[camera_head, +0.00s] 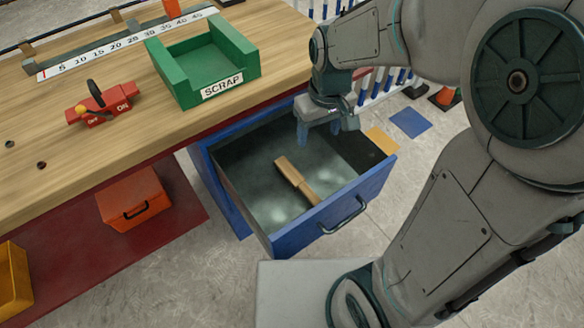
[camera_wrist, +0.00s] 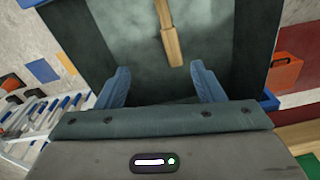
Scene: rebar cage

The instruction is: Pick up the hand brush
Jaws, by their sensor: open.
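The hand brush (camera_head: 296,179) has a light wooden handle and lies inside an open blue drawer (camera_head: 364,189). In the head view its handle points toward the back and its other end is near the drawer's front wall. Only the wooden part shows clearly; I cannot make out bristles. In the wrist view the wooden handle (camera_wrist: 172,46) comes in from the top edge. My gripper (camera_head: 318,134) is open and empty above the back part of the drawer, apart from the brush. In the wrist view its two blue fingers (camera_wrist: 160,84) are spread wide, with the handle's end beyond them, right of centre.
An orange toolbox (camera_head: 133,200) stands on the red lower shelf. The drawer walls surround the brush. Several objects stand on the floor behind the drawer.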

